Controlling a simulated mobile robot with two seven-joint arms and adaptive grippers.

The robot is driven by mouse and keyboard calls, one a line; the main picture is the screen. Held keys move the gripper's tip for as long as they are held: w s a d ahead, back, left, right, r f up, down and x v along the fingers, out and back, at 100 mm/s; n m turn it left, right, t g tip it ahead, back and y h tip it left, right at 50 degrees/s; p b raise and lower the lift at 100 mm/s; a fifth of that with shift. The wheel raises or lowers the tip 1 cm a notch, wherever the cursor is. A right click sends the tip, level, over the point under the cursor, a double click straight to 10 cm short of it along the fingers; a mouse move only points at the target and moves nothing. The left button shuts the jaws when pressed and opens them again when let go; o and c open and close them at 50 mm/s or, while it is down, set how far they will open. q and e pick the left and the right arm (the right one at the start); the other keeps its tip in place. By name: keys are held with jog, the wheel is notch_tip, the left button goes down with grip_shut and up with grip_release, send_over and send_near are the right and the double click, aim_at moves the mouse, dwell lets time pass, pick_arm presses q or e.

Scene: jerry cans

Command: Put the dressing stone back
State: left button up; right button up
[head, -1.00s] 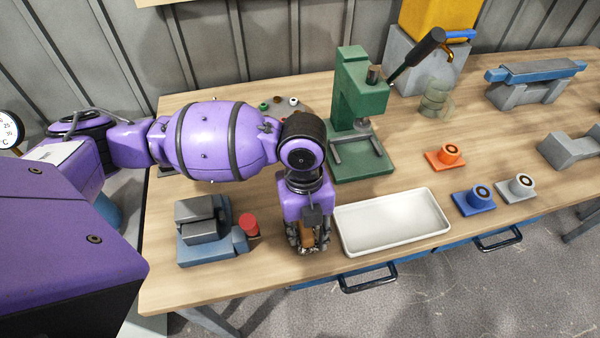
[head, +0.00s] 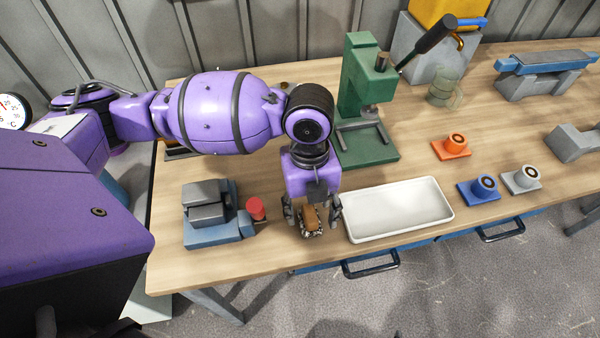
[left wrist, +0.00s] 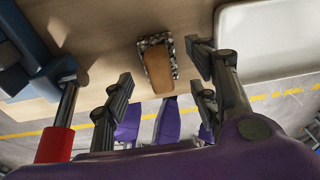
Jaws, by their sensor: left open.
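The dressing stone (head: 309,222) looks like a small brown block with a speckled dark-and-white body. It lies on the wooden bench near the front edge, just left of the white tray. In the left wrist view the stone (left wrist: 158,68) sits between and beyond the spread fingers, with a visible gap on each side. My left gripper (head: 312,212) points down over the stone and is open, with a finger on either side. My right gripper is in neither view.
A white tray (head: 398,212) is close to the right of the gripper. A grey-blue vise (head: 212,218) with a red-ended handle (head: 256,208) stands to the left. A green press (head: 360,100) stands behind.

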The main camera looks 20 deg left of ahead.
aim_at(309, 207)
pick_arm(q)
jog(key=r, duration=0.6)
jog(key=w+r, duration=0.1)
jog(key=r, duration=0.1)
jog(key=shift+a+r, duration=0.25)
jog(key=shift+r, duration=0.15)
jog(key=shift+a+r, duration=0.1)
jog(key=shift+r, duration=0.55)
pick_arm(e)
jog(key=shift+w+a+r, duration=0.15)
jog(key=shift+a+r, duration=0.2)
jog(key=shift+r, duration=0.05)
